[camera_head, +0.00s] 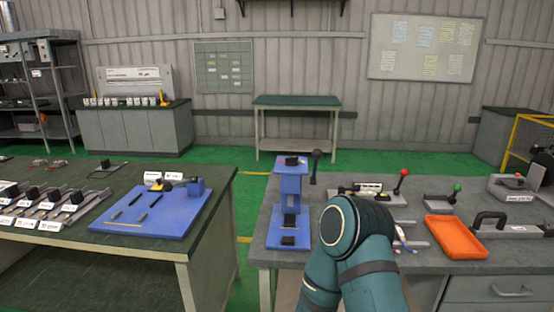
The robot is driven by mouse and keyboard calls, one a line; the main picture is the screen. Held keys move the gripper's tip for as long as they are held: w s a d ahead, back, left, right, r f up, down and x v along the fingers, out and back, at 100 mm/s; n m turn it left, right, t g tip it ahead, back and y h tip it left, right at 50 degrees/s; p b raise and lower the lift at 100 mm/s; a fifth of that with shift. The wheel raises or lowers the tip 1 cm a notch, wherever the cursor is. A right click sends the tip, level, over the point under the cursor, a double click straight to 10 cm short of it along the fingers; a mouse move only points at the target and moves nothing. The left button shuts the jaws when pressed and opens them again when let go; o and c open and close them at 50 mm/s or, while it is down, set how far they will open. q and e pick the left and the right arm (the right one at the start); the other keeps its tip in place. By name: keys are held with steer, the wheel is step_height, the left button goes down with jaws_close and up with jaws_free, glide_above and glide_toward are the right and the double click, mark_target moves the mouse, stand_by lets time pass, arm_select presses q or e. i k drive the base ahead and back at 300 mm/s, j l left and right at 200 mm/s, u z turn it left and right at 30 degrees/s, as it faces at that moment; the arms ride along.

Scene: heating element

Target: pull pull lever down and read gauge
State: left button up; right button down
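A blue upright press-like stand (290,205) stands on the right workbench, near its left end. A lever with a black ball knob (316,154) rises at the stand's right side, knob upward. A black round part (292,161) sits on top of the stand; I cannot tell whether it is the gauge, and no dial reading can be made out. One of my teal arms is in front of the bench, just right of the stand, and hides part of the bench top. Neither gripper shows.
Right of my arm are a red-knobbed lever (404,173), a green-knobbed lever (457,188), an orange tray (454,237) and a black handle (490,219). The left table (222,222) holds a blue board (150,222). A gap of green floor separates the tables.

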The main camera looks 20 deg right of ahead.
mark_target(404, 172)
steer(key=z, duration=1.65)
steer(key=i+l+z, duration=0.15)
steer(key=l, duration=0.2)
steer(key=i+l+z, duration=0.15)
steer(key=i+l, duration=0.1)
steer(key=l, duration=0.1)
